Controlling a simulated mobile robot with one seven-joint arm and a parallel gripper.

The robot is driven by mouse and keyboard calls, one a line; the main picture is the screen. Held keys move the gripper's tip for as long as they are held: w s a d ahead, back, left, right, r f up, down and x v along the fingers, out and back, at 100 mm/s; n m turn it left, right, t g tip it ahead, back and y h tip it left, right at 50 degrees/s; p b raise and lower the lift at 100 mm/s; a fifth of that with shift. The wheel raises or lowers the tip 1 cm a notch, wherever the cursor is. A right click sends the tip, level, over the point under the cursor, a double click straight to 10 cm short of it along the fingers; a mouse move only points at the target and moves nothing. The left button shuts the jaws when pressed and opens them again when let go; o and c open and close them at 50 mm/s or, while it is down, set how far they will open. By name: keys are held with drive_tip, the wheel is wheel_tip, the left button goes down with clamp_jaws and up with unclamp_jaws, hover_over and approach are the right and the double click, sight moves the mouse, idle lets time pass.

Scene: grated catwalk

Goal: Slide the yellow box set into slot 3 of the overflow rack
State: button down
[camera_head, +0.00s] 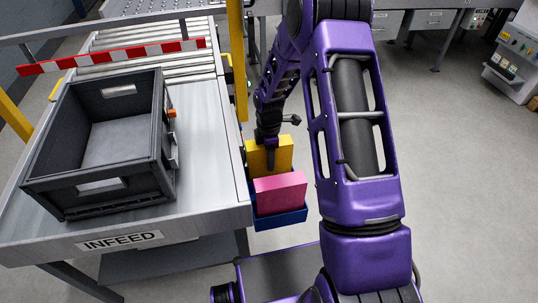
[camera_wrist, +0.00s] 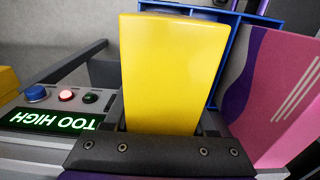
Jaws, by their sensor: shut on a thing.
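A yellow box (camera_head: 284,153) stands upright beside the infeed conveyor, and my gripper (camera_head: 268,147) is at its top. In the wrist view the yellow box (camera_wrist: 170,70) fills the middle, between the fingers of my gripper (camera_wrist: 163,128), which is shut on it. A pink box (camera_head: 280,194) stands in front of it in a blue bin (camera_head: 281,221). The pink box also shows at the right of the wrist view (camera_wrist: 285,75), with a purple and grey side, apart from the yellow one. I cannot tell whether the yellow box's base is inside the bin. No rack slot numbers are legible.
A dark empty crate (camera_head: 58,150) sits on the infeed conveyor (camera_head: 212,130), left of the bin. A yellow post (camera_head: 237,60) stands close behind my gripper. A panel (camera_wrist: 50,119) reads TOO HIGH, with a red lamp lit.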

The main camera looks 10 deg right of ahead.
drive_tip(key=shift+f, duration=0.45)
unclamp_jaws()
idle(0.5)
drive_tip(key=shift+r+p, duration=2.75)
drive_tip(key=shift+r, duration=1.25)
